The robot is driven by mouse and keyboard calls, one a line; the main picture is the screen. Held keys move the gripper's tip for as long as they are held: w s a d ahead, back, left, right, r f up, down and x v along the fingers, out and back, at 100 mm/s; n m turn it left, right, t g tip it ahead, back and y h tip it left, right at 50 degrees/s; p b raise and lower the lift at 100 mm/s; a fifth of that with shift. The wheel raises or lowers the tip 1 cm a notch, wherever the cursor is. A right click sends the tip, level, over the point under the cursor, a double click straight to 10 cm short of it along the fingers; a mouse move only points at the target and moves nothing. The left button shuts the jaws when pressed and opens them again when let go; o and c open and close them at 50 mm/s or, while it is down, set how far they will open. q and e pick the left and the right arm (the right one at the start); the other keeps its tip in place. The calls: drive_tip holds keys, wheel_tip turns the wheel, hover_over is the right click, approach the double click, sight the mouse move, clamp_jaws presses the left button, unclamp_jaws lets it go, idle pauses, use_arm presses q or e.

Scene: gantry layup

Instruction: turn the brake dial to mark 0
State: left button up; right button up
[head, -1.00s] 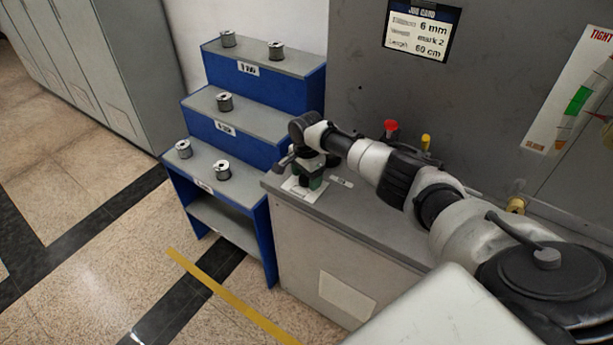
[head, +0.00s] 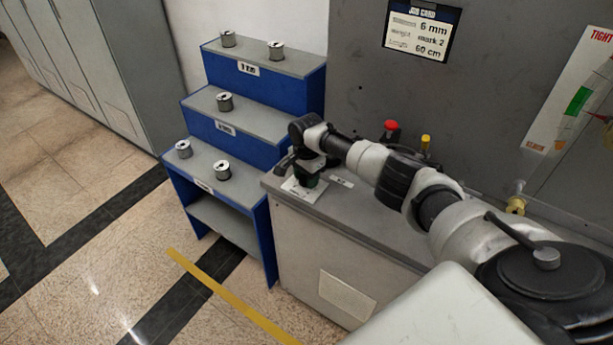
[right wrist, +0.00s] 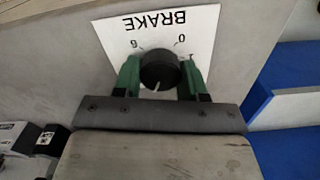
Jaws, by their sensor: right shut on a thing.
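The brake dial (right wrist: 158,68) is a round black knob on a white plate (right wrist: 205,22) lettered BRAKE, which appears upside down in the right wrist view. Marks 6, 0 and 1 show along the lettered side of the dial. Its white pointer line faces the opposite way, towards my palm, and not at the 0. My right gripper (right wrist: 158,72) is shut on the dial, one green finger on each side. In the head view the right gripper (head: 308,178) is over the plate (head: 293,187) on the grey cabinet top and hides the dial. My left gripper is not in view.
A blue stepped rack (head: 250,123) with several spools stands left of the cabinet (head: 300,255). A red knob (head: 391,126) and a yellow one (head: 425,140) are behind my right arm. A job card (head: 421,30) on the grey panel reads 6 mm, mark 2, 60 cm.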

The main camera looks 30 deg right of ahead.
drive_tip(key=n, duration=0.3)
drive_tip(key=shift+a+n+p, duration=0.1)
drive_tip(key=shift+n+p, duration=0.2)
drive_tip(key=shift+p, duration=0.05)
drive_tip(key=n, duration=0.3)
drive_tip(key=shift+n, duration=0.4)
drive_tip(key=n, duration=0.3)
drive_tip(key=shift+w+n+p, duration=0.1)
drive_tip(key=shift+n+p, duration=0.2)
drive_tip(key=n, duration=0.9)
drive_tip(key=shift+a, duration=0.1)
drive_tip(key=n, duration=0.3)
drive_tip(key=shift+n, duration=0.3)
drive_tip(key=n, duration=0.4)
drive_tip(key=shift+b, duration=0.3)
drive_tip(key=shift+n, duration=1.9)
drive_tip(key=shift+r+n, duration=0.1)
drive_tip(key=shift+n, duration=0.2)
